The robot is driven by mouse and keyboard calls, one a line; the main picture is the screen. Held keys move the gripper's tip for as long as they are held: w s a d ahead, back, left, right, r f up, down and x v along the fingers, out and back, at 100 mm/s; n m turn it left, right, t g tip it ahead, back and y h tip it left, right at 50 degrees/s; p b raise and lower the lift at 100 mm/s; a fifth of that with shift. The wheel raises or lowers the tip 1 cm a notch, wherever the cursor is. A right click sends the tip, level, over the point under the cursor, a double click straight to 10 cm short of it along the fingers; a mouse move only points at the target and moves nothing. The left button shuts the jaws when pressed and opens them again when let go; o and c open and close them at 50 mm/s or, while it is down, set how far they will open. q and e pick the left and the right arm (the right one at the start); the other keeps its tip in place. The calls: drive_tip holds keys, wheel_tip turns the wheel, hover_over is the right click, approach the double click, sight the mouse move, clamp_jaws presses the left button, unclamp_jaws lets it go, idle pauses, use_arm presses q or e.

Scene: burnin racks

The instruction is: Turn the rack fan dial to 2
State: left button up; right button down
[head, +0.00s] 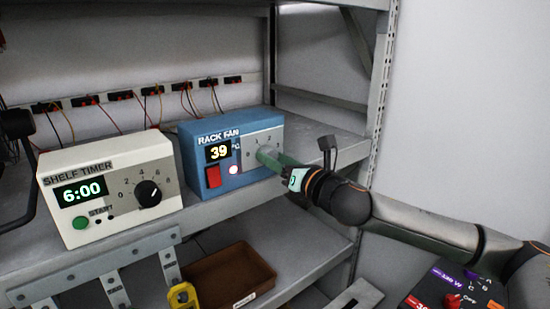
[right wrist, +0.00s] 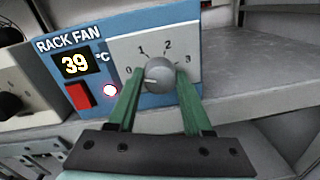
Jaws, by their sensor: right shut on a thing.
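The blue rack fan box (head: 200,168) stands on the shelf and its display reads 39 °C. Its round grey dial (right wrist: 160,75) sits on a light panel marked 0, 1, 2 and 3. In the right wrist view the dial's mark appears to point left, near 0. My right gripper (right wrist: 158,90) has its green fingers on both sides of the dial and is shut on it. In the head view the right gripper (head: 268,158) partly hides the dial. My left gripper is not in view.
A white shelf timer (head: 110,185) reading 6:00 stands left of the fan box. A red switch (head: 213,177) and a lit round lamp (head: 233,170) are on the fan box. A brown tray (head: 230,275) lies on the lower shelf. A metal upright (head: 380,90) stands right.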

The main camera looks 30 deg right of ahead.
drive_tip(key=m+p, duration=0.1)
drive_tip(key=m, duration=0.3)
drive_tip(key=shift+r+p, duration=0.1)
drive_tip(key=shift+p, duration=0.25)
drive_tip(key=m+p, duration=0.1)
drive_tip(key=m, duration=0.4)
drive_tip(key=shift+d+p, duration=0.15)
drive_tip(key=shift+p, duration=0.2)
drive_tip(key=m+p, duration=0.2)
drive_tip(key=m, duration=0.3)
drive_tip(key=shift+y, duration=0.3)
drive_tip(key=shift+d+m+p, duration=0.1)
drive_tip(key=shift+m+p, duration=0.7)
drive_tip(key=shift+m, duration=1.3)
drive_tip(key=shift+c, duration=1.6)
unclamp_jaws()
drive_tip(key=shift+f, duration=0.2)
